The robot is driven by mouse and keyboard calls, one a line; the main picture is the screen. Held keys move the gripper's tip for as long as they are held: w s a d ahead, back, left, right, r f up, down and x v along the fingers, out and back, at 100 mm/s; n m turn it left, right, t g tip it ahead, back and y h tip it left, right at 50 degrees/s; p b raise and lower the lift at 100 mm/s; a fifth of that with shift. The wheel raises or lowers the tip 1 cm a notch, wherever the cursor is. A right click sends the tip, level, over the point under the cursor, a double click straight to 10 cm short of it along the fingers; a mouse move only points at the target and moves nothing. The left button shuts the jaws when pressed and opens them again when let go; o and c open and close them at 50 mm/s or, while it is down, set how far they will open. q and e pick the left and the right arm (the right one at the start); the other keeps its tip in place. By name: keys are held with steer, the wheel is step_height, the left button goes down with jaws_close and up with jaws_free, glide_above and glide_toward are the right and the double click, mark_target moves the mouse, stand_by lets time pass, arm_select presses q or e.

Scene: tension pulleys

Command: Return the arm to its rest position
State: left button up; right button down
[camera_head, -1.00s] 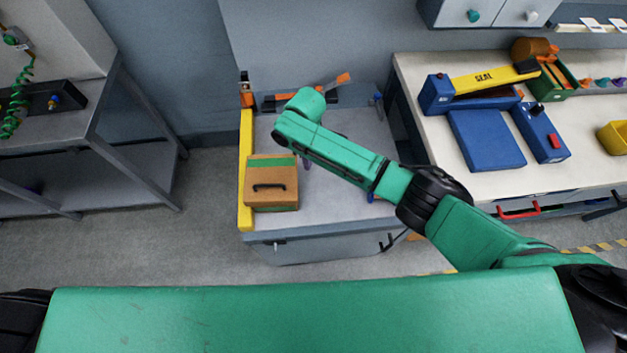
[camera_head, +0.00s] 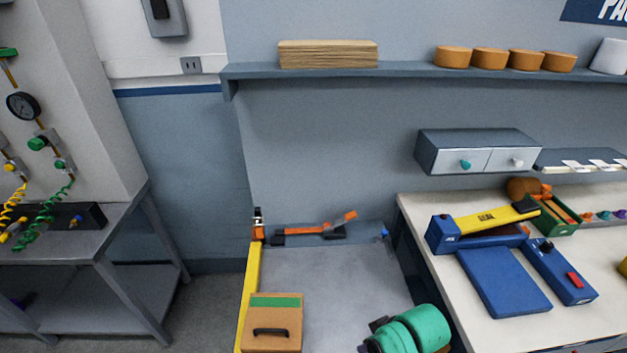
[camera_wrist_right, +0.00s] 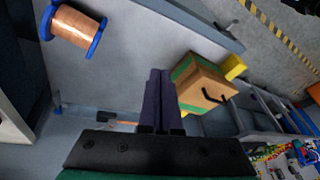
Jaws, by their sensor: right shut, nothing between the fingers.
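My right arm (camera_head: 408,332) shows only as a green and black part at the bottom edge of the head view, in front of the grey table's right side. The fingers of my right gripper (camera_wrist_right: 160,73) show in the wrist view, dark, pressed together and empty. They point over the grey table, apart from the brown box (camera_wrist_right: 203,86) to their right. In the head view the same box (camera_head: 273,325), with a green stripe and black handle, sits at the table's left. My left arm and gripper are not in view.
A yellow rail (camera_head: 249,294) edges the grey table (camera_head: 345,285). The bench at right holds a yellow-armed sealer (camera_head: 490,222) and a blue pad (camera_head: 502,282). A shelf (camera_head: 410,71) crosses the wall. A copper spool (camera_wrist_right: 76,28) shows in the wrist view. The middle of the table is clear.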

steer(key=s+d+r+m+h, duration=0.25)
steer(key=s+d, duration=0.25)
steer(key=d, duration=0.6)
steer(key=s+f+b, duration=0.3)
steer(key=f+b, duration=0.1)
steer(key=f, duration=2.3)
steer(key=s+d+f+g+b, duration=0.1)
steer(key=s+d+f+b, duration=0.1)
steer(key=s+f, duration=1.4)
steer(key=shift+s+d+f+g, duration=0.25)
steer(key=shift+d+g, duration=0.15)
steer(key=shift+d, duration=0.15)
